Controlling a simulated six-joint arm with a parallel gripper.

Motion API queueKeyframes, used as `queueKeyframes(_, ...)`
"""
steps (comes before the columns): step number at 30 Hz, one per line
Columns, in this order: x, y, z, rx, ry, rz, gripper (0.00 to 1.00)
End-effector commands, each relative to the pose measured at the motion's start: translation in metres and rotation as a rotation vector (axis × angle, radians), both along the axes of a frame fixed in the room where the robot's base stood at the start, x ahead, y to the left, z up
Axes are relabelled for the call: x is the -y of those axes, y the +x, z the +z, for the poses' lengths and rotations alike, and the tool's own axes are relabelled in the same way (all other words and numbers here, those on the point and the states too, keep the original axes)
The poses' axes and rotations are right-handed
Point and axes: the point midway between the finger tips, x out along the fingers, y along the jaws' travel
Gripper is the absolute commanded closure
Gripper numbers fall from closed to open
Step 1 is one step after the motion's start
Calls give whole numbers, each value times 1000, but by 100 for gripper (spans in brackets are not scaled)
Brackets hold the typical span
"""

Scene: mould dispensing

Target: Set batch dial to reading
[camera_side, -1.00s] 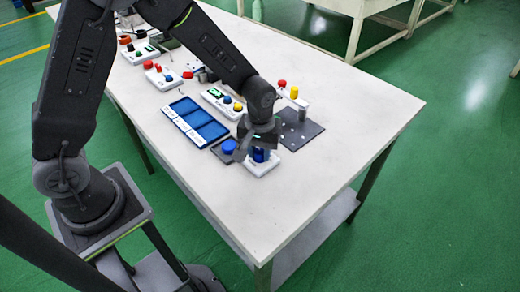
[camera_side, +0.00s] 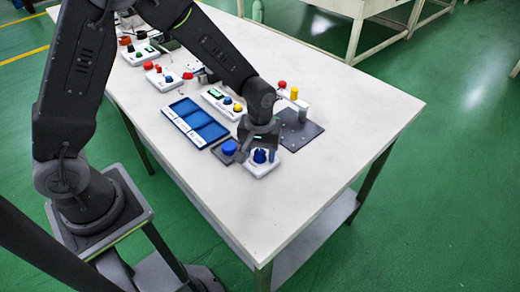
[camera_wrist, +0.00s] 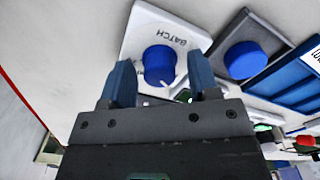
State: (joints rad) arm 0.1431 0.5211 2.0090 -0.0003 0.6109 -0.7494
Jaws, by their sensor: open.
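The batch dial is a round blue knob (camera_wrist: 159,66) with a pale pointer mark, on a white box (camera_wrist: 135,35) marked BATCH. In the wrist view the knob lies between the blue fingers of my gripper (camera_wrist: 161,72), with a gap on each side. My gripper is open. Whether the fingertips are level with the knob or above it, I cannot tell. A small greenish display (camera_wrist: 183,95) on the box is mostly hidden, and its reading is not legible. In the side view my gripper (camera_side: 262,143) is over the box, and the knob (camera_side: 259,156) shows below it.
A blue button on a dark base (camera_side: 229,148) is beside the box. A blue tray with compartments (camera_side: 197,122) stands to the left, and a white box with coloured buttons (camera_side: 222,103) is behind. A dark plate with posts (camera_side: 302,133) is to the right. The near tabletop (camera_side: 265,215) is clear.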

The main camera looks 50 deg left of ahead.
Motion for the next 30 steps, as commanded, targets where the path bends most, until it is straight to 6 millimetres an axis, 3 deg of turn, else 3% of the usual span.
queueKeyframes(5,0,1,8,3,-1,-1,44)
queueKeyframes(8,0,1,23,5,0,-1,44)
queueKeyframes(21,0,0,116,4,-1,0,44)
queueKeyframes(30,0,0,138,1,0,0,44)
